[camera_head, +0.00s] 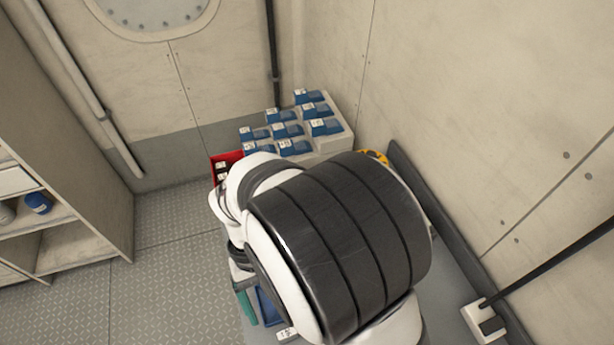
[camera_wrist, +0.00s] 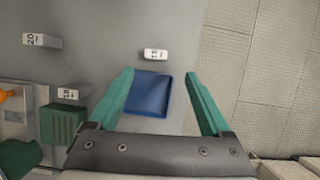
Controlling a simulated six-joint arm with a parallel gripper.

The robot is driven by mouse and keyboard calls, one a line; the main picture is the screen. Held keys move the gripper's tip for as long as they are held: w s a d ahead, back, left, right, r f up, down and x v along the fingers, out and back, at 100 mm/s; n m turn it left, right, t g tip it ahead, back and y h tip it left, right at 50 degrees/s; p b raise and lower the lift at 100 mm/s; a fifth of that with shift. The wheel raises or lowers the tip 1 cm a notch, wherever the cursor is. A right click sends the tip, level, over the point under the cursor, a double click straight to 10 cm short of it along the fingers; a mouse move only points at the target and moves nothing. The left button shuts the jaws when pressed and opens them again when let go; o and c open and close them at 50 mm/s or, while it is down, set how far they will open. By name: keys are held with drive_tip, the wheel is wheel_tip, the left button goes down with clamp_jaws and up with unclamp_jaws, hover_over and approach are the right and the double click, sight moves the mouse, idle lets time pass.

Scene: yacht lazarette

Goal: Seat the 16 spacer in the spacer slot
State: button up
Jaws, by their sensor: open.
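My gripper (camera_wrist: 159,75) is open, with its two teal fingers apart and nothing held between them. In the wrist view a shallow blue tray-like piece (camera_wrist: 150,93) lies on the grey surface below, framed between the fingers. A small white block (camera_wrist: 156,55) with dark print stands just beyond it; its number is too small to read surely. Another white block (camera_wrist: 42,40) reads 20, and a third (camera_wrist: 70,93) stands beside a green ribbed piece (camera_wrist: 62,125). I cannot tell which piece is the 16 spacer or the spacer slot. My arm hides most of the worktop in the head view.
A stepped rack of labelled blue bins (camera_head: 294,147) stands at the back, with a red bin (camera_head: 228,159) at its left. Shelves (camera_head: 50,225) stand at left. The grey surface beyond the blue piece is mostly clear.

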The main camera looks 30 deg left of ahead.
sight(286, 331)
drive_tip(key=x, duration=0.8)
drive_tip(key=shift+w+d+r, duration=0.15)
drive_tip(key=shift+d, duration=0.25)
clamp_jaws()
